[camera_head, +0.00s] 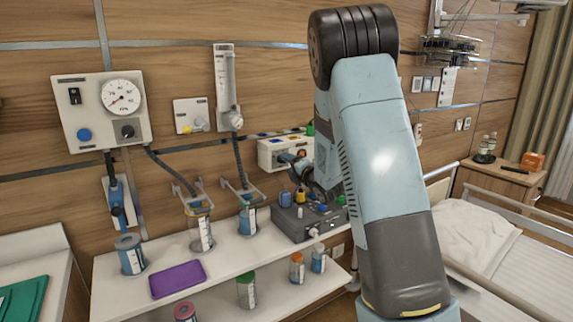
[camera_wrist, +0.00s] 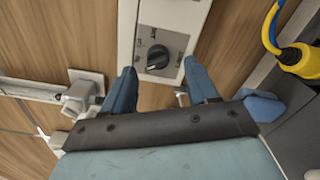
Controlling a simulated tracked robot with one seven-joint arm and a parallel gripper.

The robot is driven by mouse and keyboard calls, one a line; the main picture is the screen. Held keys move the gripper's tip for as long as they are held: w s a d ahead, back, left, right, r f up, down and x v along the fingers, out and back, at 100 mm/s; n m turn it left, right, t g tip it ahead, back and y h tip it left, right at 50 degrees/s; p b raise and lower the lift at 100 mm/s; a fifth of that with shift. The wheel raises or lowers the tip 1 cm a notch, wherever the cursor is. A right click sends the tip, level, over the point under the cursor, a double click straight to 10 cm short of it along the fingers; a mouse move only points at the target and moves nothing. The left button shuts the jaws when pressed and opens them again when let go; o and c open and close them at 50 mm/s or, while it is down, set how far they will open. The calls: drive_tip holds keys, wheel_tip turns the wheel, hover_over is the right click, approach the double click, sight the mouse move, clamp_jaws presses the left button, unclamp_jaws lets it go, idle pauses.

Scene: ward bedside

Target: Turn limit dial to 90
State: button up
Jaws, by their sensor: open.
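In the wrist view, a black round dial (camera_wrist: 158,59) sits on a grey plate on a narrow white wall panel (camera_wrist: 170,12). Its markings are too small to read. My gripper (camera_wrist: 160,78) is open and empty, its blue fingers apart on either side of the dial's line. The dial shows a little beyond the fingertips; I see no contact. In the head view, my gripper (camera_head: 290,160) is small, in front of a white wall box (camera_head: 267,153), and partly hides its face. A gauge panel (camera_head: 70,115) at left has another dark knob (camera_head: 128,131).
Below the gripper, a grey device (camera_head: 297,228) with small coloured items stands on the white shelf (camera_head: 225,255). Jars, hoses and a purple tray (camera_head: 178,279) are to the left. A bed (camera_head: 525,280) is at right. In the wrist view, a yellow connector (camera_wrist: 300,60) is at right.

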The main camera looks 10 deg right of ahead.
drive_tip(key=v, duration=1)
drive_tip(key=shift+s, duration=0.15)
